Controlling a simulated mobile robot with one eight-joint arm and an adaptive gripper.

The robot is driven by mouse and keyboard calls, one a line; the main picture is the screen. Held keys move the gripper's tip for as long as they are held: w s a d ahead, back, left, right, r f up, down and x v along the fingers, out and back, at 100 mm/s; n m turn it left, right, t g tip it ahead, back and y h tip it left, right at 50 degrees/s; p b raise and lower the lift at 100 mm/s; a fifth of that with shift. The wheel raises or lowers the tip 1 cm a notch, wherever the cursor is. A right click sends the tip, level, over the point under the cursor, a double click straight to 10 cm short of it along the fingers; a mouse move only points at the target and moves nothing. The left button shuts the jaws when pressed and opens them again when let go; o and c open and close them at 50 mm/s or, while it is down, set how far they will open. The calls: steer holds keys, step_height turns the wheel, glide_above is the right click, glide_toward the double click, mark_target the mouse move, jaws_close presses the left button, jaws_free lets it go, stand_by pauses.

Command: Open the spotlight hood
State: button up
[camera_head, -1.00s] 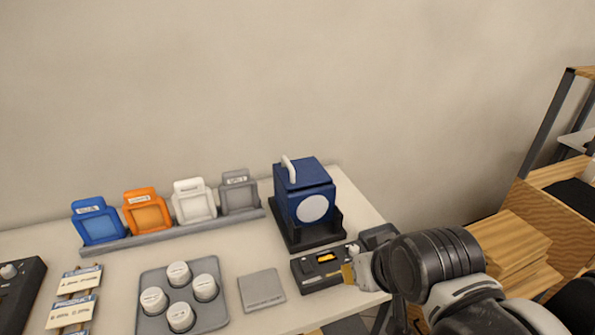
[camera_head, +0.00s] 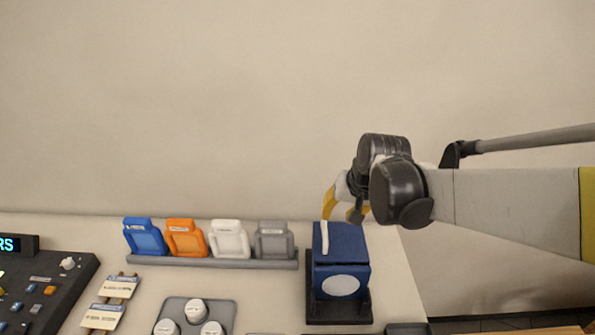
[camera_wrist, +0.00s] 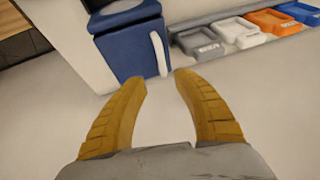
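The spotlight (camera_head: 341,262) is a blue box with a pale round lens on its front, standing on a black base at the right part of the table. Its hood is the blue lid on top, which lies shut, with a white handle (camera_head: 324,238) along its left edge. My gripper (camera_head: 342,213) is just above and behind the hood, its yellow fingers pointing down. In the wrist view the two yellow fingers (camera_wrist: 160,80) are apart with nothing between them. The white handle (camera_wrist: 159,54) and blue box (camera_wrist: 131,47) lie just beyond the fingertips.
Blue, orange, white and grey frames (camera_head: 186,239) stand in a rack left of the spotlight. A grey tray (camera_head: 225,312) with white knobs and a dark control panel (camera_head: 45,292) lie further left. A plain wall rises behind the table.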

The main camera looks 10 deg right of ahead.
mark_target(326, 231)
steer(key=b+x, duration=0.1)
steer(key=x, duration=0.2)
steer(key=b+x, duration=0.1)
steer(key=x, duration=0.3)
steer(key=b+x, duration=0.1)
steer(key=x, duration=0.2)
steer(key=shift+a+f, duration=0.3)
jaws_close()
